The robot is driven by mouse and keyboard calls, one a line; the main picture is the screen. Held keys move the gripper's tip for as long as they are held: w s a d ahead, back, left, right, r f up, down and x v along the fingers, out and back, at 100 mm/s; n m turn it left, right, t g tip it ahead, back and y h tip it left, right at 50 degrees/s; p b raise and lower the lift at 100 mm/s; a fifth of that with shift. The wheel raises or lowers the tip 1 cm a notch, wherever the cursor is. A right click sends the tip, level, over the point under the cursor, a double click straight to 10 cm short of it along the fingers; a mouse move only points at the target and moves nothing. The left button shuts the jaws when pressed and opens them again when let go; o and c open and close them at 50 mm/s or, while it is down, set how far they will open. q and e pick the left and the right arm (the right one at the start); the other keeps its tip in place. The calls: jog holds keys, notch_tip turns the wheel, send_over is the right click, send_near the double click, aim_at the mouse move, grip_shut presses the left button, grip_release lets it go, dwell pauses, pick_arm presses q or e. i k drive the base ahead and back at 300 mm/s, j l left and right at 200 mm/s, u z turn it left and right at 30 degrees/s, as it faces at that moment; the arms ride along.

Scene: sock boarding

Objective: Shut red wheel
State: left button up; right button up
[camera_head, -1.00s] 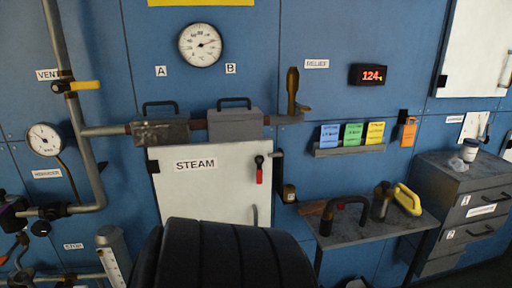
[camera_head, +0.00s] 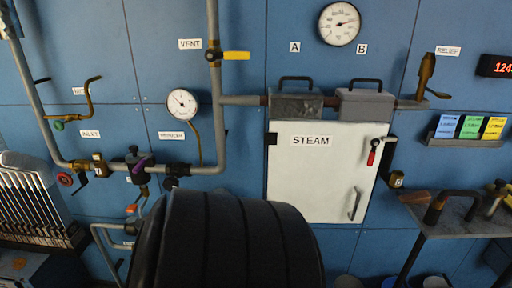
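A small red wheel (camera_head: 65,179) shows at the far left, low on the blue wall. It sits beside the brass valve body (camera_head: 98,166) at the left end of the lower grey pipe, under the INLET label (camera_head: 90,134). It is small in the picture, and I cannot tell from it whether the valve is open or shut. Neither of my grippers is in view. A large black ribbed part, which seems to be mine, fills the bottom middle and hides the wall behind it.
A vertical rack (camera_head: 38,204) of pale bars stands left of the red wheel. A purple-handled valve (camera_head: 139,164), a gauge (camera_head: 182,103) and a yellow-handled vent valve (camera_head: 236,56) lie to its right. The white STEAM door (camera_head: 318,185) is shut. A shelf (camera_head: 465,222) juts out at right.

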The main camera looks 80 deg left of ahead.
aim_at(66, 178)
jog(key=u, duration=1.7)
